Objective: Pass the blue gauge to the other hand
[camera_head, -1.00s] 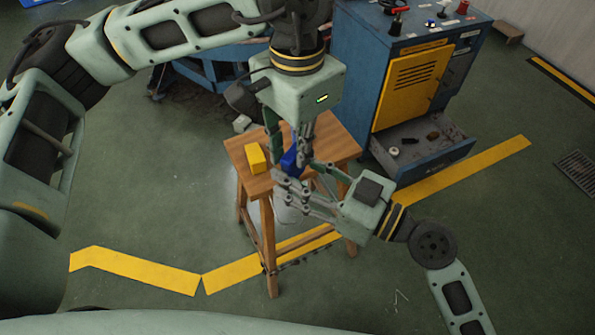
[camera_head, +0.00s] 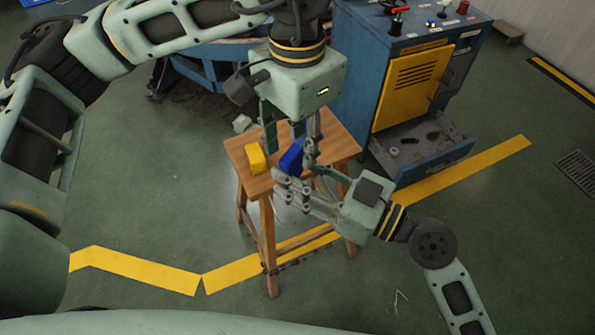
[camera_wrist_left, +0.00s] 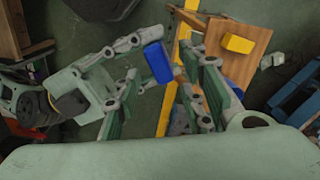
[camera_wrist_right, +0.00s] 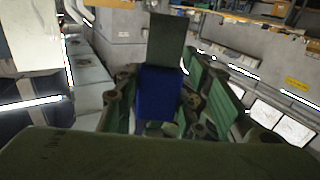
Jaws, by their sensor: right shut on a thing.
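The blue gauge (camera_head: 291,158) is held above the small wooden stool by my right gripper (camera_head: 285,178), whose fingers are shut on its lower part. In the right wrist view the gauge (camera_wrist_right: 158,95) stands between the right fingers. My left gripper (camera_head: 290,148) is just above, pointing down, with its fingers spread apart on either side of the gauge. In the left wrist view the gauge (camera_wrist_left: 158,62) lies between the open left fingers, and whether one touches it is hard to tell.
A yellow block (camera_head: 256,159) rests on the wooden stool (camera_head: 332,140). A blue cabinet (camera_head: 355,75) with a yellow door and an open drawer (camera_head: 425,142) stands at the right. The floor in front is clear apart from yellow floor stripes (camera_head: 240,277).

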